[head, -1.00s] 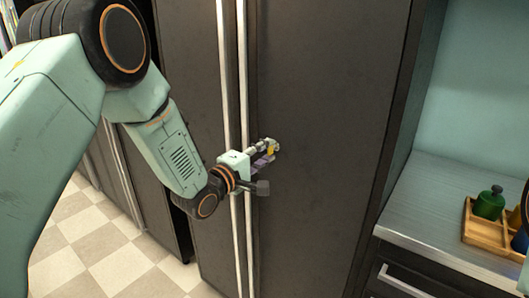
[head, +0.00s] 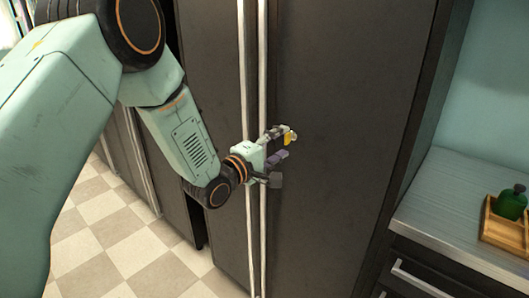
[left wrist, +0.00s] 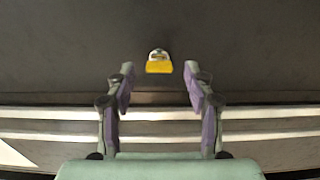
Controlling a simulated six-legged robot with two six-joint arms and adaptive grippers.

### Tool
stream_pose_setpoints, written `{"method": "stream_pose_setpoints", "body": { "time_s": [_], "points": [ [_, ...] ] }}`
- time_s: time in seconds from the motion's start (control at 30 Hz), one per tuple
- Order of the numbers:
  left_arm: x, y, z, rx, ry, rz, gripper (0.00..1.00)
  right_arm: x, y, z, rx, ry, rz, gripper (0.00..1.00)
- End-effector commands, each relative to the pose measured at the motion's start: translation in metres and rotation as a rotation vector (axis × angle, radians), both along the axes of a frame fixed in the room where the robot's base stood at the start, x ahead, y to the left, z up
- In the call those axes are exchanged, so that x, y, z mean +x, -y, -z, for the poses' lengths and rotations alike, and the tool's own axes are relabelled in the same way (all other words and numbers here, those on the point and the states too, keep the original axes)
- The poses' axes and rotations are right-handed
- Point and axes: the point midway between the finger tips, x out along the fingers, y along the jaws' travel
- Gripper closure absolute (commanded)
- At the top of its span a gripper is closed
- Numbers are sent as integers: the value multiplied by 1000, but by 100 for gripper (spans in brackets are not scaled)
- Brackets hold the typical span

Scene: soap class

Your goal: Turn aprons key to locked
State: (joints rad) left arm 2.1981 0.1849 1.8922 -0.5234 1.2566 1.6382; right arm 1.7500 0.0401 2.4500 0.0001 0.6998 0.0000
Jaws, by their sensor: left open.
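The key (left wrist: 158,67) has a yellow bow and sits in a pale round lock on the dark cabinet door (head: 340,150). In the head view the yellow key (head: 291,138) shows just beyond my left gripper (head: 283,152). In the left wrist view my left gripper (left wrist: 159,82) is open, one finger on each side, with the key centred a little beyond the fingertips. The fingers do not touch the key. The lock's face is too small to read. My right gripper is not in view.
Two long pale vertical handles (head: 262,220) run down the cabinet doors close to my left wrist. At the right, a metal counter (head: 440,200) carries a wooden tray (head: 505,237) with a green bottle (head: 511,203). Checkered floor (head: 130,245) shows at the lower left.

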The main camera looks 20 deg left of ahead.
Motion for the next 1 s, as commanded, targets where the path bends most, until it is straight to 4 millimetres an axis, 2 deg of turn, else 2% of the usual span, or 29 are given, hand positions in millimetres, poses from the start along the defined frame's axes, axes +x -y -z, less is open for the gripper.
{"method": "stream_pose_setpoints", "body": {
  "time_s": [0.3, 0.5, 0.73, 1.0],
  "points": [
    [-56, -21, -1, -7, -2, -4, 47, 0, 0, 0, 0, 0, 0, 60],
    [-83, -30, -1, -7, 1, -3, 47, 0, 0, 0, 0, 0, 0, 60],
    [-98, -36, 0, -3, 0, -2, 47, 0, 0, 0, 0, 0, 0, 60],
    [-103, -37, -1, 0, 1, 0, 47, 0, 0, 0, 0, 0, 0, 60]
  ]
}}
